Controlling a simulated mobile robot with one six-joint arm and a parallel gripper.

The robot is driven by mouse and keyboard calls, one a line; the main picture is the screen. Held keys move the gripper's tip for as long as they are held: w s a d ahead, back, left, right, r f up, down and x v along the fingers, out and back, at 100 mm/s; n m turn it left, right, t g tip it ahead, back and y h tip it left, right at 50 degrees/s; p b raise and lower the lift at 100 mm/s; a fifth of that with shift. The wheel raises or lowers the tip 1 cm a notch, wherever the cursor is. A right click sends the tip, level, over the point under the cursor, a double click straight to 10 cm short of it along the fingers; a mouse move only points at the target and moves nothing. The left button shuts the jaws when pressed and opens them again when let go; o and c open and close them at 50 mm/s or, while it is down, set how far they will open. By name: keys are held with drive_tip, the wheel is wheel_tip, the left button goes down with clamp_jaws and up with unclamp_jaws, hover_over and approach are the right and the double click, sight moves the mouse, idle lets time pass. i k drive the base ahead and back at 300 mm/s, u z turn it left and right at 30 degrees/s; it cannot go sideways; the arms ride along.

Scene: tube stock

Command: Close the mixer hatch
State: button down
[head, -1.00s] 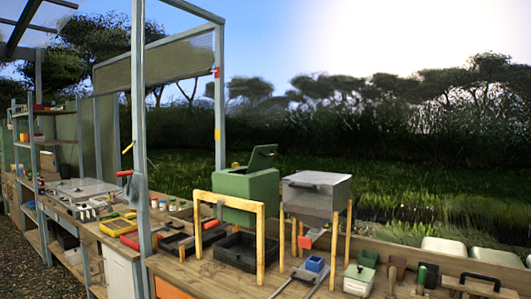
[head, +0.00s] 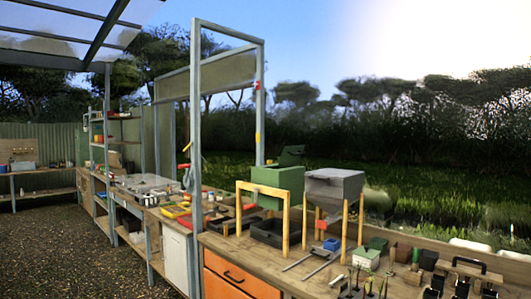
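The mixer looks to be the green box (head: 278,183) on the bench, partly behind a yellow-orange wooden frame (head: 284,187). Its green hatch (head: 291,156) stands raised at the top right of the box, tilted open. The lower front of the box is partly hidden by the frame. My gripper is not in view.
A grey hopper (head: 334,187) on wooden legs stands right of the mixer. A black tray (head: 272,232) lies in front of it. A grey metal post (head: 196,120) rises left of it. Small boxes and tools crowd the right of the bench. Gravel floor (head: 75,240) is open at left.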

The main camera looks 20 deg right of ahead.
sight(290, 156)
drive_tip(key=z, duration=0.05)
drive_tip(key=k, duration=0.3)
drive_tip(key=u, duration=0.7)
drive_tip(key=i, duration=2.75)
drive_tip(key=z, duration=0.75)
drive_tip(key=i, duration=0.65)
drive_tip(key=z, duration=0.35)
